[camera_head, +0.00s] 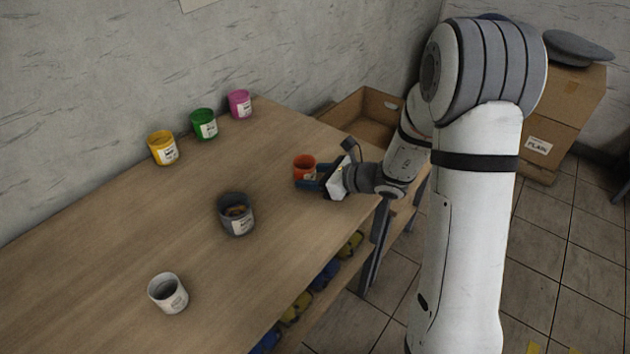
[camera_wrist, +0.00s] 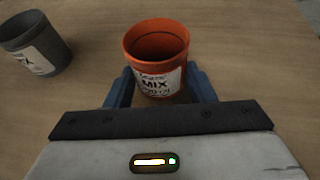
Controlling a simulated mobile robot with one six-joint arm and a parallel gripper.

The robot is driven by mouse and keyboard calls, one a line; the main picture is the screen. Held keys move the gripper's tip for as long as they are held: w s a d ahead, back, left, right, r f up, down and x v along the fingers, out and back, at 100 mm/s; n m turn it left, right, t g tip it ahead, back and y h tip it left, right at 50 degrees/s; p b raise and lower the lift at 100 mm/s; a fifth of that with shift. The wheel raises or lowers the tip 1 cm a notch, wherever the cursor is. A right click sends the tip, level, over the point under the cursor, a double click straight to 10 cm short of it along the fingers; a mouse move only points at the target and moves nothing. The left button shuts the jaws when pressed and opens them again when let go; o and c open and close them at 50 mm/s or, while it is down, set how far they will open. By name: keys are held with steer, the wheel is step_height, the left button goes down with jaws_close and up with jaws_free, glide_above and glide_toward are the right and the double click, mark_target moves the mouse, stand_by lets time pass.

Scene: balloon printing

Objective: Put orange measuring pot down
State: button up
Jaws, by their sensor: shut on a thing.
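The orange measuring pot (camera_head: 304,165) is near the right end of the wooden table. It also shows in the wrist view (camera_wrist: 157,45), upright, with a white label reading MIX turned towards the wrist. My gripper (camera_head: 309,178) is shut on it, with a blue finger on each side of the pot (camera_wrist: 160,85). The pot is at or just above the tabletop; I cannot tell whether its base touches. The tabletop (camera_head: 120,235) is bare around it.
A dark grey pot (camera_head: 236,214) with something inside stands left of the orange pot. A white pot (camera_head: 168,293) stands nearer the front. Yellow (camera_head: 162,148), green (camera_head: 204,124) and pink (camera_head: 240,104) pots line the wall side. An open cardboard box (camera_head: 365,115) lies beyond the table's end.

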steer(key=shift+f, duration=0.75)
steer(key=shift+f, duration=0.25)
steer(key=o, duration=1)
steer(key=shift+r, duration=0.1)
steer(key=shift+r, duration=0.1)
